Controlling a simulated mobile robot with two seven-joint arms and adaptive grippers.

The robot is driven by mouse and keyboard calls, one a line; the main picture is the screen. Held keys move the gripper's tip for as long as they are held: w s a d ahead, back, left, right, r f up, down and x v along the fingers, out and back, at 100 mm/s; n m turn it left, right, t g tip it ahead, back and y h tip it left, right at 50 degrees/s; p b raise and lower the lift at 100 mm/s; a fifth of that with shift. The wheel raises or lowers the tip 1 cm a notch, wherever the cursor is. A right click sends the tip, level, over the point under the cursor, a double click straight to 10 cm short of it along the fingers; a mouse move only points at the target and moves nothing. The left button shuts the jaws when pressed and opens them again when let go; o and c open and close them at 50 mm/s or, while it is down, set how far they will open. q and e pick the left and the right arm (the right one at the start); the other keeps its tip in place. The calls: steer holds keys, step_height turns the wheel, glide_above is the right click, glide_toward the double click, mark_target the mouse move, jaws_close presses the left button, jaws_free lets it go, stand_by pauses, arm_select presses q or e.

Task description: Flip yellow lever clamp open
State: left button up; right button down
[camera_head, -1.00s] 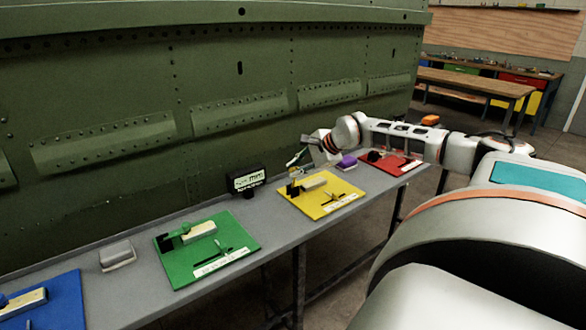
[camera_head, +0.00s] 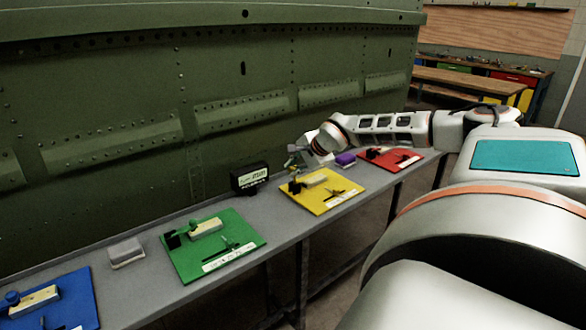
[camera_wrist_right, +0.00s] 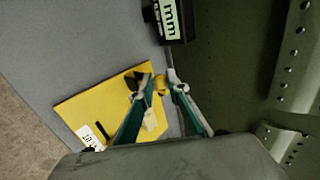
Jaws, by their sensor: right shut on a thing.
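The yellow board (camera_head: 327,207) lies on the grey bench and carries a dark clamp (camera_head: 294,187), a pale block (camera_head: 314,178) and a white label. My right gripper (camera_head: 294,161) is over the back left part of this board, by the clamp. In the right wrist view its fingertips (camera_wrist_right: 160,82) are closed on a small yellow piece, the yellow lever clamp's handle (camera_wrist_right: 161,87). The board (camera_wrist_right: 85,107) lies below the fingers, which partly hide the block. I cannot tell the lever's exact angle. My left gripper is not in view.
Green (camera_head: 188,262), blue (camera_head: 80,300) and red (camera_head: 405,161) boards share the bench. A black display box (camera_head: 249,180), a grey block (camera_head: 126,252) and a purple block (camera_head: 345,159) stand between them. The green riveted fuselage wall (camera_head: 100,100) rises close behind.

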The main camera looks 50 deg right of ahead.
steer(key=c, duration=2)
jaws_free()
steer(key=shift+o, duration=0.2)
steer(key=shift+r, duration=0.25)
steer(key=shift+s+a+r, duration=0.1)
steer(key=shift+s+r, duration=0.2)
steer(key=shift+s, duration=0.2)
steer(key=s+a, duration=0.2)
steer(key=s, duration=0.9)
steer(key=shift+s+a, duration=0.3)
